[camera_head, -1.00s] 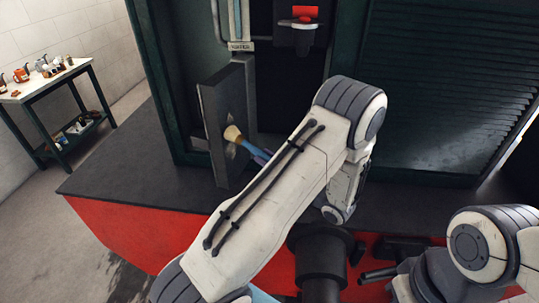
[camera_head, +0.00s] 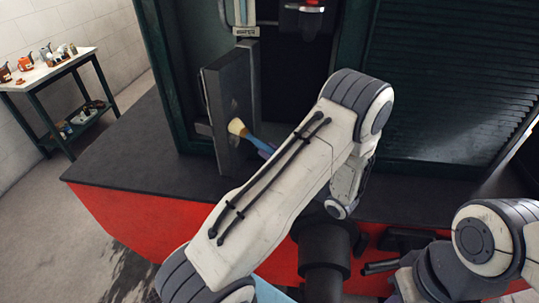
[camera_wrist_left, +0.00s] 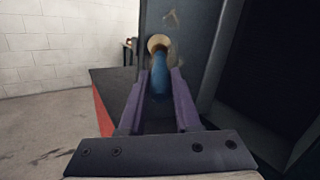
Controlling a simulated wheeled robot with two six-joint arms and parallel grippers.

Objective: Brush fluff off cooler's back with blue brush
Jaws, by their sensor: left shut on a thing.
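The cooler's back appears as an upright dark grey slab (camera_head: 219,86), standing on the black deck in front of the open green cabinet. Pale fluff (camera_head: 234,106) shows on its face just above the brush tip, and a pale tuft (camera_wrist_left: 172,18) shows in the left wrist view. The blue brush (camera_head: 244,132) points its tan bristles at this face, at or very near it; contact cannot be made out. My left gripper (camera_head: 263,149) is shut on the brush, its purple fingers along the handle (camera_wrist_left: 159,85). My left forearm hides most of it. My right gripper does not show.
The green cabinet with a slatted shutter (camera_head: 445,90) rises behind the deck (camera_head: 130,150), which has a red front. A workbench (camera_head: 45,72) with small items stands far left against a white wall. The deck left of the slab is clear.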

